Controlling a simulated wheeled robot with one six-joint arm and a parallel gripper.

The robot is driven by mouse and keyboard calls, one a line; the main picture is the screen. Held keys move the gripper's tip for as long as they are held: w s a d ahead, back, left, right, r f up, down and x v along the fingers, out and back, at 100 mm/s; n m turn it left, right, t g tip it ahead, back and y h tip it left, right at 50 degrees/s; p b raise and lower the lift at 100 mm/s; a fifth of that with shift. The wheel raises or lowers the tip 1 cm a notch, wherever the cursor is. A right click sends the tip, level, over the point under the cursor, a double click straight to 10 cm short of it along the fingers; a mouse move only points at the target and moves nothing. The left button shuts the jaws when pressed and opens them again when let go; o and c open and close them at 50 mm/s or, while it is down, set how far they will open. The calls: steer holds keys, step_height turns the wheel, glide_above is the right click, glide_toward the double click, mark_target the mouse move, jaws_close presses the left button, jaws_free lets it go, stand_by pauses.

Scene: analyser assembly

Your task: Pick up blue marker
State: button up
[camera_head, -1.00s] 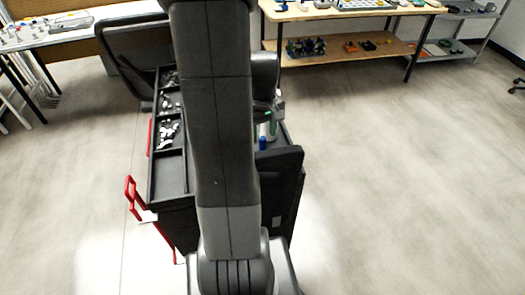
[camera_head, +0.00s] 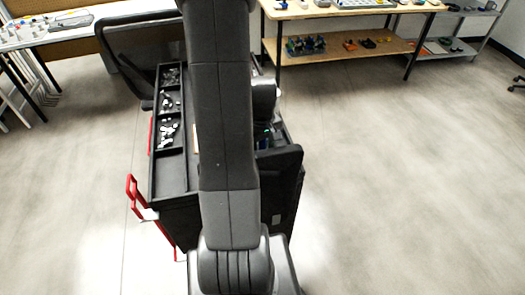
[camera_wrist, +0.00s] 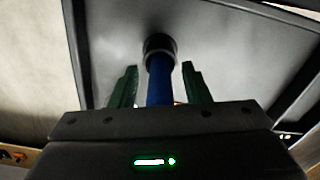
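The blue marker (camera_wrist: 159,85) stands between the two green fingers of my gripper (camera_wrist: 160,72) in the wrist view. Its round black end (camera_wrist: 160,43) points away from the wrist, and its near end is hidden behind the gripper body. A gap shows between the marker and each finger, so the gripper is open around it. In the head view my arm hides most of the gripper and the marker, over the right side of the black cart (camera_head: 172,175).
Beside the arm, cart compartments (camera_head: 170,103) hold small white and grey parts. A red handle (camera_head: 132,190) sticks out at the cart's left. A wooden bench with a lower shelf (camera_head: 345,48) stands behind. The floor to the right is clear.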

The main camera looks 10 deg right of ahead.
jaws_close()
steer(key=shift+r, duration=0.1)
